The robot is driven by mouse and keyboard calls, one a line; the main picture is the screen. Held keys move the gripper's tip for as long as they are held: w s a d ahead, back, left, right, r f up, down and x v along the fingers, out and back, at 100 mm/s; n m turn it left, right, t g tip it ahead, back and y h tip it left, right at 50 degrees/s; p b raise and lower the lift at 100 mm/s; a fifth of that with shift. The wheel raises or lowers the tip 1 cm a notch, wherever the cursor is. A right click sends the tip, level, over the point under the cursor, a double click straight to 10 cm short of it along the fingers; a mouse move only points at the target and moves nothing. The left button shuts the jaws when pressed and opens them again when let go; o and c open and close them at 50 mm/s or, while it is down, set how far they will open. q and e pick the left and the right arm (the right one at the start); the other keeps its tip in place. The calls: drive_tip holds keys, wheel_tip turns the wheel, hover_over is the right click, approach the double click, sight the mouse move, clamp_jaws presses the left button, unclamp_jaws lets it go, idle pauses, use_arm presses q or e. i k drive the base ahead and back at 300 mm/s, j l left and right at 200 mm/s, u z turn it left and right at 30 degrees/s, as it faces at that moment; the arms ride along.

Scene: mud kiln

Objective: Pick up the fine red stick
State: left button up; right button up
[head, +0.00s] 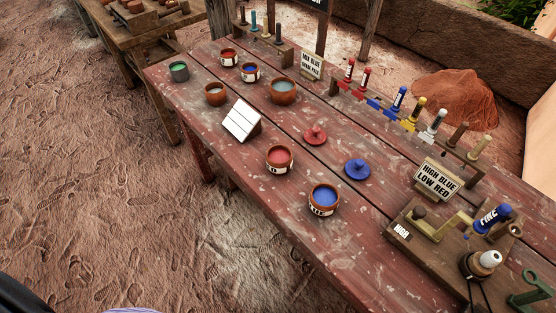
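Two red sticks stand upright in a row of coloured sticks along the far edge of the table: one red stick (349,70) at the left end and another red stick (364,78) just to its right. Both have pale labels too small to read, so I cannot tell which is the fine one. They stand on red bases on a wooden rack. Neither of my grippers shows in the head view.
The row continues right with blue (398,99), yellow (417,109) and white (435,125) sticks. Red (279,159) and blue (324,199) pots, lids and a sign (437,179) stand on the worn table (225,155). A wooden fixture (425,238) fills the right end.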

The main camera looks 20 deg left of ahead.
sight(349, 79)
drive_tip(key=i+j, duration=0.15)
drive_tip(key=j, duration=0.2)
drive_tip(key=i+j, duration=0.15)
drive_tip(key=j, duration=0.25)
drive_tip(key=i+j, duration=0.15)
drive_tip(key=j, duration=0.2)
drive_tip(key=i+j+z, duration=0.1)
drive_tip(key=j, duration=0.25)
drive_tip(key=i+j, duration=0.2)
drive_tip(key=j, duration=0.15)
drive_tip(key=i+j, duration=0.15)
drive_tip(key=j, duration=0.25)
drive_tip(key=i+j, duration=0.1)
drive_tip(key=j, duration=0.25)
